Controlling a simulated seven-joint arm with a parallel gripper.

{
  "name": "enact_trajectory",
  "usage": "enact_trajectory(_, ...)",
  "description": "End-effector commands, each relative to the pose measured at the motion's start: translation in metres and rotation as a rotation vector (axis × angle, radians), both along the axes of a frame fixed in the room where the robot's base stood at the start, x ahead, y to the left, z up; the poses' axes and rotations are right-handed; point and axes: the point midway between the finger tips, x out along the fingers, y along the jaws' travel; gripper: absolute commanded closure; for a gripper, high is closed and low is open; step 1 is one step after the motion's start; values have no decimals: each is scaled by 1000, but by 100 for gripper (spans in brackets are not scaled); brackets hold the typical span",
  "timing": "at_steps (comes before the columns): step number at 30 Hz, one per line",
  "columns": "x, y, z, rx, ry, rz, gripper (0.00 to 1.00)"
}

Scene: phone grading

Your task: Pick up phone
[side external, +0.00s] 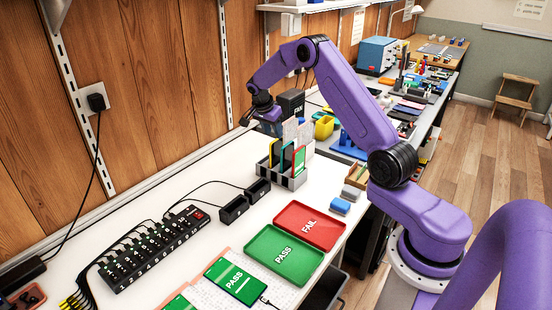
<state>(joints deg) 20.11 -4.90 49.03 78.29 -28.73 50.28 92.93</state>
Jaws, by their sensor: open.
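Several phones stand upright in a grey slotted rack (291,183) on the white bench. One is a green phone (299,160) at the rack's right, beside a dark phone (287,157) with a reddish edge. My gripper (258,117) is open above the bench, behind and left of the rack, apart from the phones. Its fingertips are small and dark in this view, and I see nothing held.
Two black blocks (234,208) and a black multi-port hub (150,248) with cables are at left. A black FAIL box (291,103) stands behind. Bare bench lies left of the rack.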

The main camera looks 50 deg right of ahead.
Motion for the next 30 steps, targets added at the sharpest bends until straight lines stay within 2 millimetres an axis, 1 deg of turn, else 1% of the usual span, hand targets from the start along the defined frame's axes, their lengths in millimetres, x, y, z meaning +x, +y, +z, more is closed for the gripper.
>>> enact_trajectory(1,-1,-4,-8,1,2,-1,57)
enact_trajectory(3,0,-7,-17,1,1,-1,57)
enact_trajectory(6,0,-10,-24,1,0,-1,57)
enact_trajectory(11,0,-14,-32,0,0,-1,57)
enact_trajectory(18,3,-27,-61,0,1,0,57)
enact_trajectory(21,4,-31,-70,1,0,0,57)
enact_trajectory(24,4,-33,-75,0,-1,0,57)
enact_trajectory(30,4,-33,-75,0,-2,1,57)
